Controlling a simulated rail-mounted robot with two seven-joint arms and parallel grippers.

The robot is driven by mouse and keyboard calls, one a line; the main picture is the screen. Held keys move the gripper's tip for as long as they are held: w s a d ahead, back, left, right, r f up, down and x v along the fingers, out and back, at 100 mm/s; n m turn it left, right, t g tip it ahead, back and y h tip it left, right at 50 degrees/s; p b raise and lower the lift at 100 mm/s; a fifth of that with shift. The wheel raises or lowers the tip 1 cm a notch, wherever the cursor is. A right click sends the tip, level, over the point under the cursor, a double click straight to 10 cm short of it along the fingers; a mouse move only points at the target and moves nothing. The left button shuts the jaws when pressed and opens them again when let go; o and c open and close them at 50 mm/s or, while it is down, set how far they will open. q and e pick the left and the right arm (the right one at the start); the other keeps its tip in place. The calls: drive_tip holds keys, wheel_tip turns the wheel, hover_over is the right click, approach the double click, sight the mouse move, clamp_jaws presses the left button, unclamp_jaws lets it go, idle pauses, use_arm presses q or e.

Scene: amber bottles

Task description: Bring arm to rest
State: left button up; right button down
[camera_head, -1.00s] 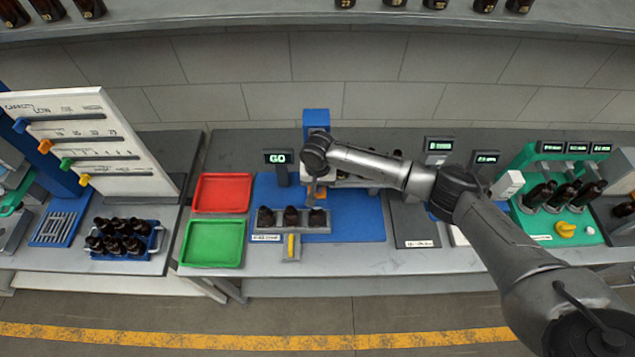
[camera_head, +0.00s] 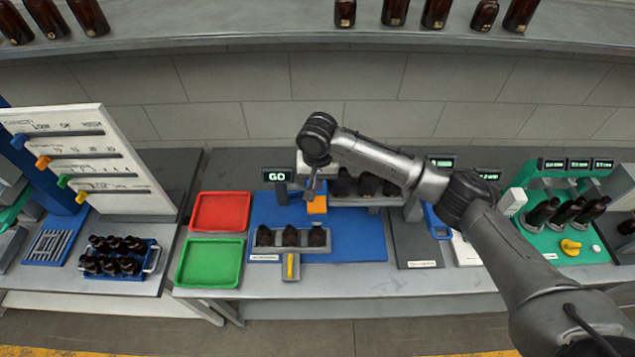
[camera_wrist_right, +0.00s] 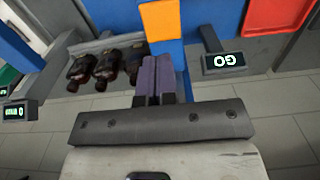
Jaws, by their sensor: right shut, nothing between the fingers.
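My right gripper (camera_head: 311,190) hangs from the arm over the blue mat (camera_head: 365,245), near an orange block (camera_head: 317,205). Its fingers are shut and empty; in the right wrist view the closed fingers (camera_wrist_right: 157,77) show against a blue surface. More dark bottles (camera_head: 367,186) stand in a rack behind, partly hidden by my arm, and bottles also show in the right wrist view (camera_wrist_right: 105,66). My left gripper is not in view.
A red tray (camera_head: 220,212) and a green tray (camera_head: 209,263) lie left of the mat. A GO display (camera_head: 277,176) stands behind it. A bottle crate (camera_head: 119,272) is at the left, a green bottle station (camera_head: 575,245) at the right. Bottles line the upper shelf (camera_head: 250,30).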

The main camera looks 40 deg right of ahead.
idle(0.4)
drive_tip(key=w+a+r+n+t+h, duration=0.1)
drive_tip(key=w+r+n+t, duration=0.1)
drive_tip(key=r+n+t, duration=0.3)
drive_tip(key=w+a+r+n+t+h, duration=0.1)
drive_tip(key=w+a+r+n+t, duration=0.1)
drive_tip(key=r+n, duration=0.45)
drive_tip(key=s+a+r+n+t+y, duration=0.2)
drive_tip(key=s+a+r+n+t, duration=0.1)
drive_tip(key=s+a+r+t, duration=0.15)
drive_tip(key=s+f+m+g, duration=0.2)
drive_tip(key=s+f+g, duration=0.2)
drive_tip(key=s+f, duration=0.9)
drive_tip(key=s+f+m+g+p, duration=0.1)
drive_tip(key=s+f+m+g, duration=0.2)
drive_tip(key=s+f, duration=1)
drive_tip(key=s+g, duration=0.1)
drive_tip(key=s, duration=0.7)
drive_tip(key=shift+s+f+m, duration=0.25)
drive_tip(key=shift+f+m, duration=0.1)
drive_tip(key=shift+f, duration=0.05)
